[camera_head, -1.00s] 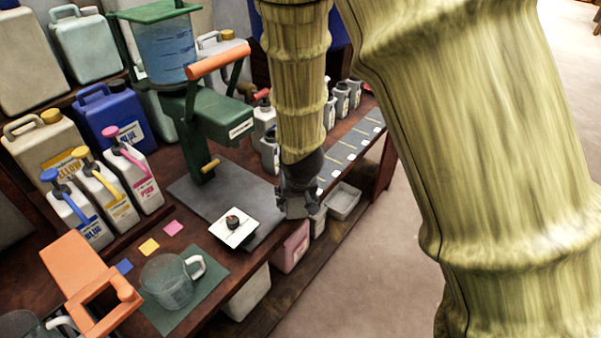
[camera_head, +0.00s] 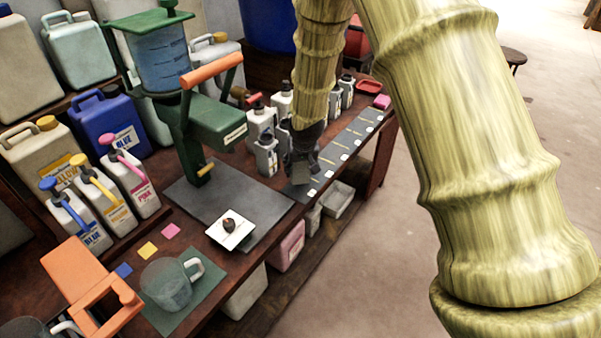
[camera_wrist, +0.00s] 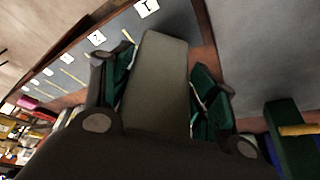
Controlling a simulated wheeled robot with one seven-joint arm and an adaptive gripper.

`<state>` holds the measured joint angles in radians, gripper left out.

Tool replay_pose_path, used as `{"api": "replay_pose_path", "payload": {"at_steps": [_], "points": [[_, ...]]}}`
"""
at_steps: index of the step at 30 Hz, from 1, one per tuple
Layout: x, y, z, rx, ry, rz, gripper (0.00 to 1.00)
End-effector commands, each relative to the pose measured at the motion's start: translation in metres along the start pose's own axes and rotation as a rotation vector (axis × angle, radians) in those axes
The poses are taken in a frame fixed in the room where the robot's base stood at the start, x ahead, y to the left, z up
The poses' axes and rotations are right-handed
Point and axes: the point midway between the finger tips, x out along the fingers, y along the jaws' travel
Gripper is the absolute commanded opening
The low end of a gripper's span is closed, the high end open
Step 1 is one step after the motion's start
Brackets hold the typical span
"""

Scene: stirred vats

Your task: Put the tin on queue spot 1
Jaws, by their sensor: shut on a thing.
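My gripper (camera_head: 301,178) hangs over the near end of the grey queue strip (camera_head: 345,143) on the bench. It is shut on a plain grey tin (camera_wrist: 160,85). In the wrist view the tin lies between the two green-padded fingers, and its underside is not visible. The white label of queue spot 1 (camera_wrist: 147,8) shows just beyond the tin's far end. The label of spot 2 (camera_wrist: 97,38) and further spots run off to the left. I cannot tell whether the tin touches the strip.
Grey-white bottles (camera_head: 264,125) stand close behind the strip. A green press (camera_head: 203,125) on a grey plate (camera_head: 265,203) is to the left. A white card (camera_head: 231,231) with a dark knob lies on the plate's front. A pink block (camera_head: 381,102) sits past the strip's far end.

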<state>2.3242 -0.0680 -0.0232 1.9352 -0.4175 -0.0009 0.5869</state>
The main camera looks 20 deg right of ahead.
Motion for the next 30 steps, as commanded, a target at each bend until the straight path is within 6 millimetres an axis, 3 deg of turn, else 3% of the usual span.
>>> {"api": "replay_pose_path", "payload": {"at_steps": [12,21,22,26,30], "points": [[0.030,0.000,0.013,0.000,0.000,0.000,0.21],[0.033,0.000,0.014,0.000,0.000,0.000,0.21],[0.032,0.000,0.014,0.000,0.000,0.000,0.64],[0.032,0.000,0.014,0.000,0.000,0.000,0.85],[0.032,0.000,0.014,0.000,0.000,0.000,0.85]]}}
